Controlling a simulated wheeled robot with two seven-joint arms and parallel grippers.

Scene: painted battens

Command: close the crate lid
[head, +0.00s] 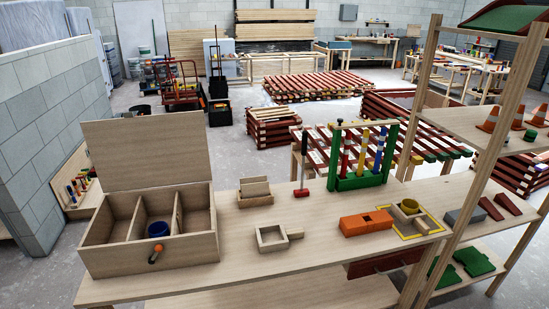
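The wooden crate (165,250) stands at the left end of the workbench. Its lid (145,156) is open, standing up nearly vertical along the crate's back edge. Dividers split the inside into compartments. A blue cup (158,230) sits in the middle compartment; the parts of the other compartments that show look empty. Neither of my grippers is in the head view.
A shelf upright (473,170) stands at right. The bench front is clear.

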